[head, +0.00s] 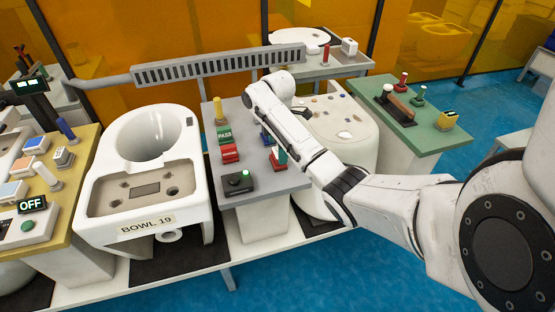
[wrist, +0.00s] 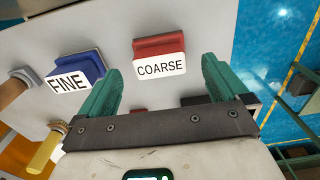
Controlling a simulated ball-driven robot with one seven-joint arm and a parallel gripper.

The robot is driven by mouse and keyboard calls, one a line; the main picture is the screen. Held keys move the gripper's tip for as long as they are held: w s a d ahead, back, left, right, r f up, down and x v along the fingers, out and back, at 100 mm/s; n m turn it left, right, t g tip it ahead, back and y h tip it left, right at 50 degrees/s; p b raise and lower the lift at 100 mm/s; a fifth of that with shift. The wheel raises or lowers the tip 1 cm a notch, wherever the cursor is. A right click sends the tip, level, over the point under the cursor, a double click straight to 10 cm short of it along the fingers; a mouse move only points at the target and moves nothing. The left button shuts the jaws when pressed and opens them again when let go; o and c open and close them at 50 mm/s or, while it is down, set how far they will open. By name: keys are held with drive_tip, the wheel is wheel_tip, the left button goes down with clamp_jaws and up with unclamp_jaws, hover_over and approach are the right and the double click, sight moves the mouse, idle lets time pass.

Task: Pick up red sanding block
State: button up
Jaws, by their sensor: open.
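The red sanding block (wrist: 155,47) has a white label reading COARSE. In the wrist view it lies beyond and between the tips of my gripper (wrist: 163,72), whose green fingers are apart with nothing held. A blue block (wrist: 82,67) labelled FINE sits to its left, close to the left finger. The arm and fingers partly hide the blocks there.
Green PASS (head: 225,136) and red (head: 230,154) blocks stand left of my gripper, with a yellow-handled tool (head: 220,112) behind. A dark box with a green button (head: 239,181) is in front. The toilet bowl labelled BOWL 19 (head: 150,193) stands left.

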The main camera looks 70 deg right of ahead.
wheel_tip(320, 180, down, 4)
drive_tip(key=shift+f+p, duration=0.15)
drive_tip(key=shift+p, duration=0.15)
drive_tip(key=c, duration=1.1)
drive_tip(key=shift+r, duration=0.2)
